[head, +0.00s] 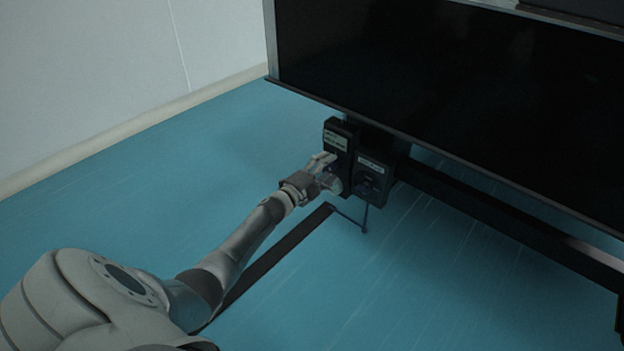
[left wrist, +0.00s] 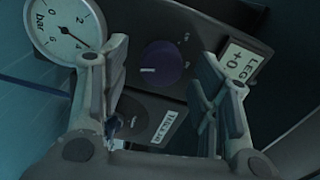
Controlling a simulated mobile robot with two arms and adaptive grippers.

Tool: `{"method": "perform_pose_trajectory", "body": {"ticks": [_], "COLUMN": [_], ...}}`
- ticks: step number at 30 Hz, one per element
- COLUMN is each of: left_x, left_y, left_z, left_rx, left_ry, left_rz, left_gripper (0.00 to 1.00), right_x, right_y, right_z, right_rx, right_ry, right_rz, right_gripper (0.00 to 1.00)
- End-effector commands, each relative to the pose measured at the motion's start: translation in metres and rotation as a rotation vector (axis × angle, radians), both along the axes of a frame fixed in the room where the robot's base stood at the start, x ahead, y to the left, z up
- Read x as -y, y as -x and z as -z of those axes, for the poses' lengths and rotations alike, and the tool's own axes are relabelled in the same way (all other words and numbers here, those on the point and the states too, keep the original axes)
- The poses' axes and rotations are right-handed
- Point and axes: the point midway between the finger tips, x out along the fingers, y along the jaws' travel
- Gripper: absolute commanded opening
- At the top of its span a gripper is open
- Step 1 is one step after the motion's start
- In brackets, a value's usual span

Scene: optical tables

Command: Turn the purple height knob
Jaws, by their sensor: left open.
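The purple height knob (left wrist: 162,62) is a round dark purple dial with a white mark, on a dark control box in the left wrist view. My left gripper (left wrist: 165,90) is open, with one finger on each side of the knob in that view. I cannot tell whether the fingers touch it. In the head view, my left gripper (head: 328,174) is in front of the dark control box (head: 340,138) under the table edge and hides the knob. My right gripper is not in view.
A round pressure gauge (left wrist: 66,28) marked "bar" is beside the left finger. A white label (left wrist: 239,63) reads "LEG". A second dark box (head: 373,176) with a label is to the right. The large dark table (head: 450,90) stands above; blue floor (head: 150,190) is open at left.

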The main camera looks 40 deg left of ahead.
Motion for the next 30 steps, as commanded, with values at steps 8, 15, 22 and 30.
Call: {"method": "perform_pose_trajectory", "body": {"ticks": [8, 15, 22, 30], "left_x": [-0.003, -0.006, -0.008, -0.009], "left_y": [0.043, 0.082, 0.106, 0.112], "left_z": [0.001, 0.001, 0.000, 0.000], "left_rx": [-0.003, -0.003, -0.001, 0.000], "left_ry": [-0.002, 0.000, 0.001, 0.001], "left_rz": [0.002, 0.000, 0.000, -0.001], "left_gripper": [0.56, 0.56, 0.56, 0.56], "right_x": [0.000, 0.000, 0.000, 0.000], "right_y": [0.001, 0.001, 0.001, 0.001], "right_z": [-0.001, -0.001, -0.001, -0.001], "right_rx": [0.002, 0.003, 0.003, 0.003], "right_ry": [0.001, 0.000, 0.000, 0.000], "right_rz": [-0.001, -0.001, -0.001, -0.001], "right_gripper": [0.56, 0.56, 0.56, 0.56]}}
